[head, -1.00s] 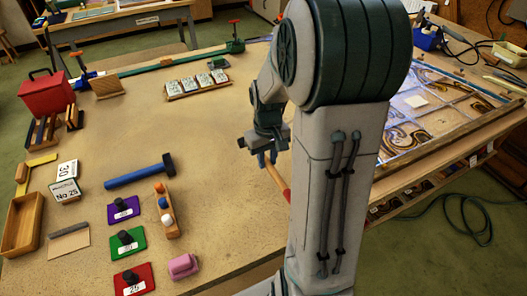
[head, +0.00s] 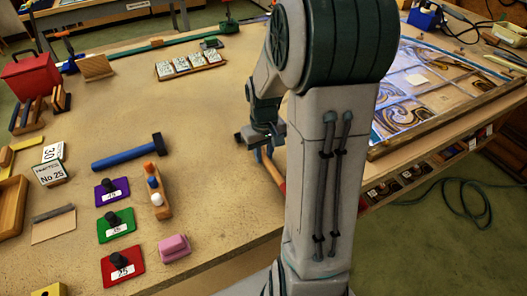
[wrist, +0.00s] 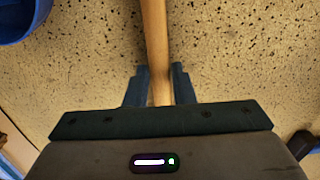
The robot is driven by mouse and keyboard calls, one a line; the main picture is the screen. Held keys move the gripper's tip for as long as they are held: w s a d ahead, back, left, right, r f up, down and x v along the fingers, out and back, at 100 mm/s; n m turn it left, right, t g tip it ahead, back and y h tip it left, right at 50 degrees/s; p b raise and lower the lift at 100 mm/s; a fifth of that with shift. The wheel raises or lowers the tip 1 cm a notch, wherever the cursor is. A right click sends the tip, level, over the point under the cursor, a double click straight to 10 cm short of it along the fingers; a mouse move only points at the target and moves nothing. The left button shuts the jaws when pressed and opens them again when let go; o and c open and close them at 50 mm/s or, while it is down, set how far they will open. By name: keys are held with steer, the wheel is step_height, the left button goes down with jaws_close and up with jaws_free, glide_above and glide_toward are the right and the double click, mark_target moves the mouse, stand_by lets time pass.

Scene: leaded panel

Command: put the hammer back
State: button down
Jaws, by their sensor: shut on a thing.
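My gripper (head: 262,156) is over the right part of the bench, partly hidden behind my own arm. In the wrist view its two blue fingers (wrist: 160,88) are shut on a pale wooden handle (wrist: 155,40). In the head view a red part of the held tool (head: 279,182) shows below the fingers. Its head is not visible, so I cannot tell whether it is a hammer. I cannot tell whether it touches the bench. A hammer with a blue handle and dark head (head: 128,152) lies on the bench to the left, apart from my gripper.
Purple, green and red plates (head: 122,267) and a pink block (head: 174,247) lie nearer. The leaded panel (head: 420,105) lies at the right. The bench's middle (head: 205,120) is clear.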

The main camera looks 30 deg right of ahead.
mark_target(264, 155)
steer(key=c, duration=1.1)
jaws_free()
steer(key=shift+c, duration=0.2)
steer(key=shift+r, duration=0.1)
step_height(264, 155, up, 14)
steer(key=s+a+f+t, duration=0.2)
steer(key=s+a+t, duration=0.1)
steer(key=s+a, duration=0.8)
steer(key=shift+s, duration=1.2)
steer(key=shift+c, duration=1.3)
